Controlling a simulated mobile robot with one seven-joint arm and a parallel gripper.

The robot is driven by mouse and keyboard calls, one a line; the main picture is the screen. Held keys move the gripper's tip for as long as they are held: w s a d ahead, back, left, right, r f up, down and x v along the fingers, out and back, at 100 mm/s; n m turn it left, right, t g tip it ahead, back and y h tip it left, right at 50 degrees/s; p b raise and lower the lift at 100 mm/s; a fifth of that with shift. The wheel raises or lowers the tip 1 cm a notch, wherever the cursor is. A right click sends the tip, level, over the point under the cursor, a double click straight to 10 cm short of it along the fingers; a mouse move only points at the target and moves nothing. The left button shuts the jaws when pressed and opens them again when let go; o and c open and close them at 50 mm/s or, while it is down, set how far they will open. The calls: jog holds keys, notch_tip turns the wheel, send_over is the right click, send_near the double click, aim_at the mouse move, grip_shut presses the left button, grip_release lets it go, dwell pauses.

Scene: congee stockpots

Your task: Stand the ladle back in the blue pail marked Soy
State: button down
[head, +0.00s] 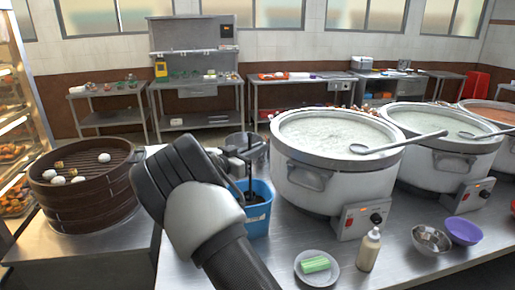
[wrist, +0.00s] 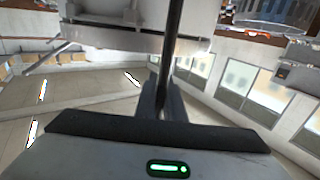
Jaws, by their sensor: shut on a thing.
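My gripper (head: 245,153) is shut on the dark upright handle of the ladle (head: 249,178). The handle also shows in the wrist view (wrist: 173,45), standing between the fingers (wrist: 168,100). The blue pail (head: 262,219) stands on the steel counter just below my gripper, partly hidden behind my arm. The ladle's lower end reaches down at the pail's mouth. Its bowl is not clear to see, and I cannot tell whether it touches the bottom. The marking on the pail is too small to read.
A large white stockpot (head: 310,185) of congee stands close right of the pail, with another ladle (head: 400,143) across it. A bamboo steamer (head: 85,205) is at left. A plate (head: 335,270), a bottle (head: 369,250) and bowls (head: 431,240) stand in front.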

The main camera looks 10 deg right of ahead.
notch_tip(320, 180, down, 13)
jog(key=b, duration=0.6)
jog(key=shift+r+b, duration=0.2)
jog(key=shift+b, duration=0.2)
dwell(0.4)
jog(key=c, duration=1.8)
grip_release()
jog(key=shift+o, duration=0.2)
